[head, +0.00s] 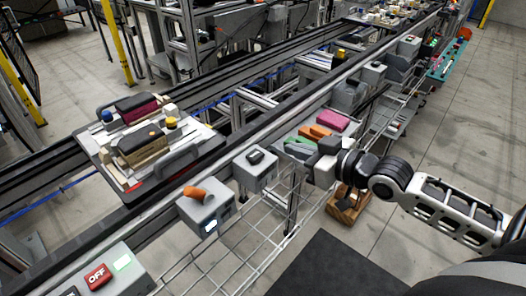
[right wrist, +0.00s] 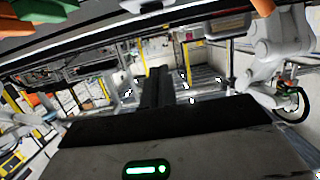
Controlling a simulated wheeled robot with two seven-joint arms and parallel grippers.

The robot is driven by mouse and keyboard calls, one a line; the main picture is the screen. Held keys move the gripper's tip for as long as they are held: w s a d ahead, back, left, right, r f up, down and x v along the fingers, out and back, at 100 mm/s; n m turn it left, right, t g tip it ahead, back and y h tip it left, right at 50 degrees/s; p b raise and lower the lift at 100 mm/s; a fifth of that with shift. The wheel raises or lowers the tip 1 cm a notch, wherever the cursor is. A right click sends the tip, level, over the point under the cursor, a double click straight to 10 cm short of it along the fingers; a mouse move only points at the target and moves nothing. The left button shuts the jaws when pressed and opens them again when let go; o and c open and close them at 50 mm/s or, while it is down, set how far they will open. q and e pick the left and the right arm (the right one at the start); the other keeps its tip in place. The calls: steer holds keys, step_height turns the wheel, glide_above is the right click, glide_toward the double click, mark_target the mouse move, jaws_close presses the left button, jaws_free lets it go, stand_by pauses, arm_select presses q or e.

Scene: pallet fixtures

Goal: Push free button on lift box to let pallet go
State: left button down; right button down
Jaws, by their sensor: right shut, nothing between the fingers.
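The pallet (head: 176,178) sits on the conveyor at left in the head view, with block-like fixtures on its top. Grey boxes stand along the conveyor's near rail. One box (head: 222,207) has an orange-brown handle-like part on top and a lit panel on its front. Another box (head: 262,182) has a dark switch or button on top. I cannot tell which is the lift box or read a free button. My right gripper (head: 309,154) is shut and empty, right of the dark-topped box and apart from it, by the coloured parts. My left gripper is not in view.
A box with a red OFF button (head: 97,276) is at lower left. Orange parts (head: 318,132) and a magenta part (head: 332,121) lie beside my right gripper. A wire rack runs below the rail. A wooden crate (head: 345,212) stands under my right arm. Grey floor is clear at right.

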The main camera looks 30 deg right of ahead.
glide_above(263, 163)
step_height(263, 163, down, 2)
steer(key=shift+w+a+f+p, duration=0.1)
steer(key=shift+f+p, duration=0.05)
steer(key=shift+p, duration=0.2)
step_height(263, 163, down, 3)
steer(key=shift+r, duration=0.1)
steer(key=shift+f, duration=0.7)
